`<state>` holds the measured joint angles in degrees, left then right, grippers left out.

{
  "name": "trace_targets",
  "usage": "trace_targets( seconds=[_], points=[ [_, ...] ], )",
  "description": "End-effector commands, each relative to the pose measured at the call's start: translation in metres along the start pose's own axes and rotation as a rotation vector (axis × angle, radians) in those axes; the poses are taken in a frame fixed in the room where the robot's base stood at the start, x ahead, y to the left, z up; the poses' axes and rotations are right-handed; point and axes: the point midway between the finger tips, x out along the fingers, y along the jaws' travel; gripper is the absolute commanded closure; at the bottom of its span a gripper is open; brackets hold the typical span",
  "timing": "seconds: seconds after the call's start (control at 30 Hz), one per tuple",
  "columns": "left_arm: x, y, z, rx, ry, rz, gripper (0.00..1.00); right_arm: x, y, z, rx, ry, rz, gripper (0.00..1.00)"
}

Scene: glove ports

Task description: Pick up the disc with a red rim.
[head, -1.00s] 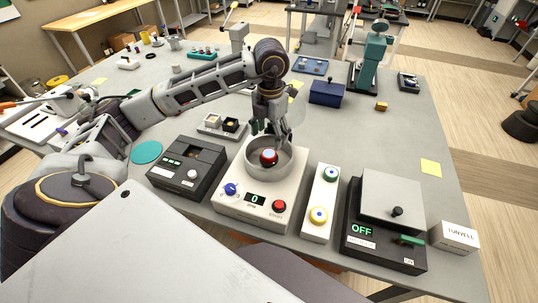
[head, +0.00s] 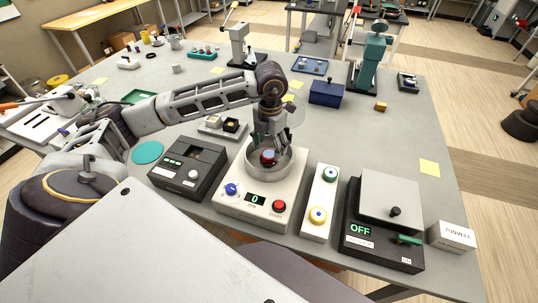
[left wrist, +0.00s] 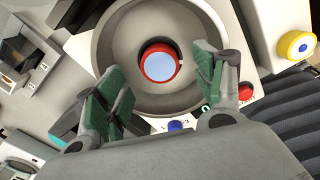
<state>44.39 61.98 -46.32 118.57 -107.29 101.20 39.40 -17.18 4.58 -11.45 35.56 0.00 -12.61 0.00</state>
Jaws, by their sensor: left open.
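The disc with a red rim (left wrist: 160,62) has a pale blue top and sits in the middle of a round metal bowl (left wrist: 108,40) in the left wrist view. In the head view the disc (head: 268,157) shows just below my left gripper (head: 268,147). The bowl (head: 287,170) is part of a white device with a blue knob, a red button and a display reading 0. My left gripper (left wrist: 165,92) is open, its green-padded fingers apart on either side of the near part of the bowl. My right gripper is not in view.
A dark box device (head: 187,168) stands left of the white device. A white strip with green and yellow buttons (head: 320,203) and a dark device reading OFF (head: 383,228) stand to the right. A small block holder (head: 222,128) is behind.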

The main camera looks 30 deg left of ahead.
Motion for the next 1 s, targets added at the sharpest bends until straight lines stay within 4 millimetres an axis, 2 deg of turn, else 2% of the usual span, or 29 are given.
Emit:
trace_targets(
  seconds=[0.1,0.33,0.83,1.0],
  points=[
    [0.010,0.000,0.000,-0.001,0.002,0.000,0.31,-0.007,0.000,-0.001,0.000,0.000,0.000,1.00],
    [0.029,0.000,0.001,-0.001,-0.001,-0.001,0.31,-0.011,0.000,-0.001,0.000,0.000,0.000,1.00],
    [0.031,0.000,0.001,-0.001,-0.001,0.000,0.31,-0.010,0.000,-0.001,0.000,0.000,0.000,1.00],
    [0.031,0.000,0.001,-0.001,-0.001,0.000,0.53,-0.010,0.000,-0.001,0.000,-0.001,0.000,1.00]
  ],
)
